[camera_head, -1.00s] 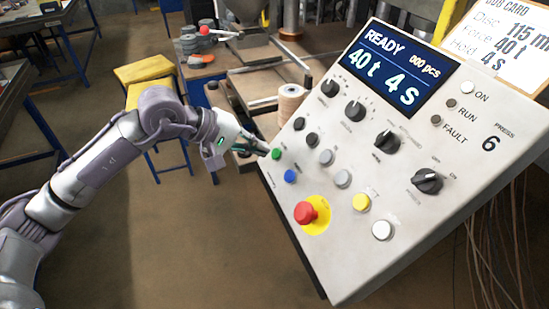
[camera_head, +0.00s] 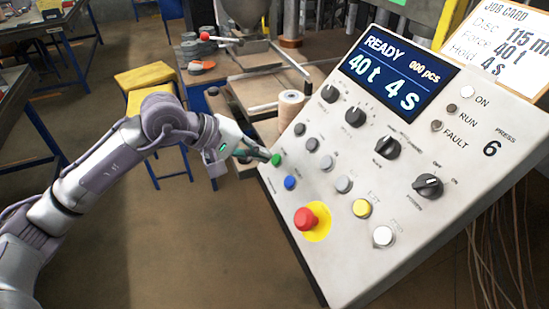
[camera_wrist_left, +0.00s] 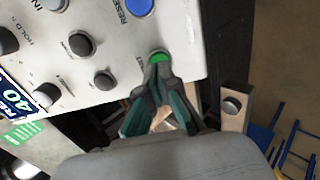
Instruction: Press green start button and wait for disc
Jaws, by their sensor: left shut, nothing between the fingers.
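The green start button (camera_head: 277,159) is at the left edge of the tilted grey control panel (camera_head: 335,215). My left gripper (camera_head: 268,156) is shut and empty, its fingertips right at the green button. In the left wrist view the closed fingertips (camera_wrist_left: 158,66) lie just at the lower edge of the green button (camera_wrist_left: 159,57); I cannot tell whether they touch or press it. The display (camera_head: 387,73) reads READY, 000 pcs, 40 t, 4 s. No disc in the press can be made out. My right gripper is not in view.
A blue button (camera_head: 290,183), a red emergency knob (camera_head: 306,219) on yellow and a yellow button (camera_head: 362,208) sit nearby on the panel. A job card (camera_head: 500,45) stands behind it. A yellow stool (camera_head: 146,77) and workbenches are behind my arm.

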